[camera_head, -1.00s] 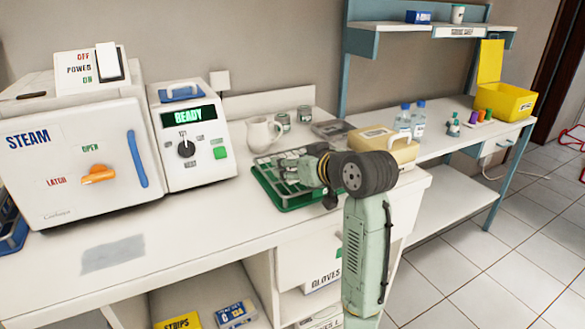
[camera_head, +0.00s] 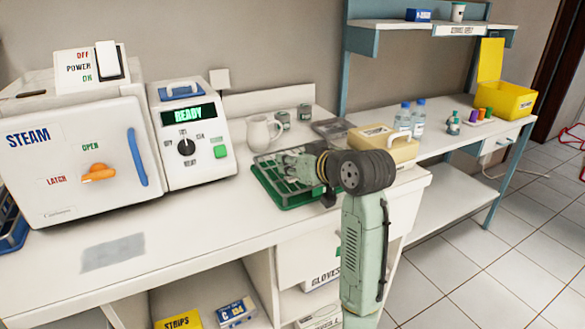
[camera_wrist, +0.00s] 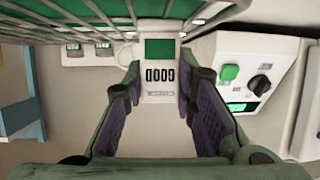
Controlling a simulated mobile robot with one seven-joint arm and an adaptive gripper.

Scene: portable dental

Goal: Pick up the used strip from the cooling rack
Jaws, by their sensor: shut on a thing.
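My gripper (camera_head: 284,164) is at the cooling rack, low over its wires in the head view. In the wrist view, which is upside down, my gripper (camera_wrist: 159,85) is shut on a white strip (camera_wrist: 159,92). The strip has a green block and the inverted word GOOD, and it sits between both fingertips. The cooling rack (camera_head: 285,207) is a wire grid in a green tray on the counter; its wires (camera_wrist: 60,27) cross the top of the wrist view. The strip is hidden in the head view. I cannot tell whether it touches the rack.
A white jug (camera_head: 259,133) and small cups (camera_head: 304,112) stand behind the rack. A cream box (camera_head: 384,146) is at its right. The READY unit (camera_head: 189,140) and the steam sterilizer (camera_head: 80,165) stand left. The counter front left of the rack is mostly clear.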

